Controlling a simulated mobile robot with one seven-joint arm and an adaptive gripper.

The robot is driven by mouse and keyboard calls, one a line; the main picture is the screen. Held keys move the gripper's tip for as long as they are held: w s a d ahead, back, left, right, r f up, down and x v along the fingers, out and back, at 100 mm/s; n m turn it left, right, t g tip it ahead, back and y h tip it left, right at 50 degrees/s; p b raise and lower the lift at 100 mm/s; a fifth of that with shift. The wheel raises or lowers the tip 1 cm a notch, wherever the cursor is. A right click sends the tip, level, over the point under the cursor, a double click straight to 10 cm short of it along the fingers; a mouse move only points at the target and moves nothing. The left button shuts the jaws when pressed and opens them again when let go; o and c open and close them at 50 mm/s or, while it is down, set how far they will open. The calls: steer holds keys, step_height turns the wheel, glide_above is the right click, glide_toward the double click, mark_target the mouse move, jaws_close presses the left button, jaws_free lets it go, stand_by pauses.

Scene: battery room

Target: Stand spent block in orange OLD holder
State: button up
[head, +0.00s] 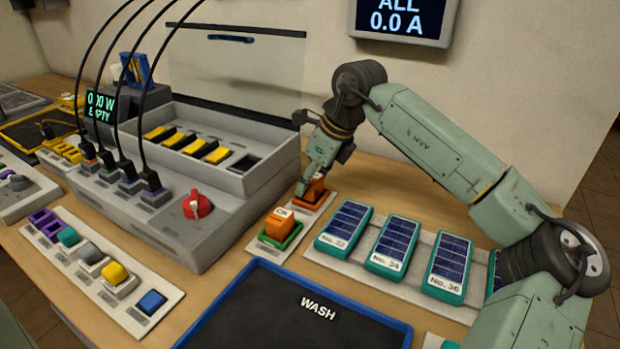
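An orange block-like shape (317,188) shows right at the fingertips, low in or over this holder. The fingers partly hide it, and I cannot tell whether they grip it or whether it rests on the holder's floor. In front, an orange block marked OK (281,220) stands upright in a green holder (291,239), apart from my gripper.
The grey unit (225,215) with a red knob (197,204) and black cables stands to the left. Numbered blue panels (343,227) lie to the right. A blue-rimmed WASH tray (275,312) fills the front. My arm reaches over from the right.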

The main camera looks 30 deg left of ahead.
steer(key=shift+f, duration=0.25)
steer(key=shift+r, duration=0.1)
steer(key=shift+r+p, duration=0.4)
steer(key=shift+r, duration=0.35)
steer(key=shift+f+b, duration=0.75)
steer(key=shift+f, duration=0.15)
stand_by(0.8)
steer(key=shift+r, duration=0.2)
steer(key=shift+r+p, duration=0.55)
steer(key=shift+r, duration=0.1)
steer(key=shift+f+b, duration=0.7)
steer(key=shift+f, duration=0.1)
stand_by(0.8)
